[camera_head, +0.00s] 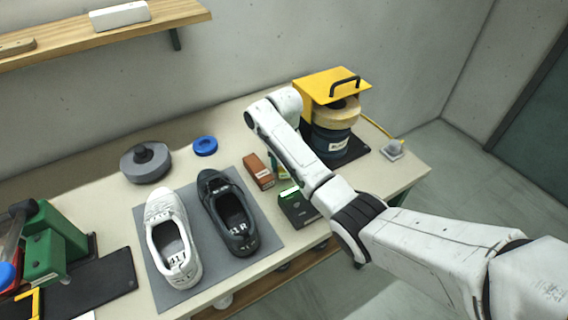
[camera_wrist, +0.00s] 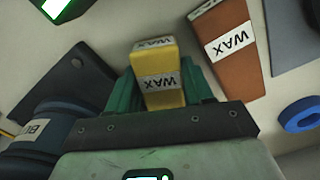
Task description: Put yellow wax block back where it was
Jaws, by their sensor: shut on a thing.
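The yellow wax block (camera_wrist: 163,92), with a white WAX label, sits between the green fingers of my gripper (camera_wrist: 163,78) in the wrist view. My gripper is shut on it. I cannot tell whether the block touches the table. In the head view my arm hides most of my gripper and the block. A brown wax block (camera_head: 258,170) lies on the table (camera_head: 112,211) close by, to the left of my gripper. It also shows at the upper right of the wrist view (camera_wrist: 228,68), apart from the yellow block.
A dark green box (camera_head: 298,208) lies in front of my gripper. A white shoe (camera_head: 170,235) and a dark shoe (camera_head: 226,212) stand on a grey mat (camera_head: 264,236). A yellow-topped machine (camera_head: 320,88) stands behind right. A blue ring (camera_head: 205,146) and grey disc (camera_head: 146,162) lie at the back.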

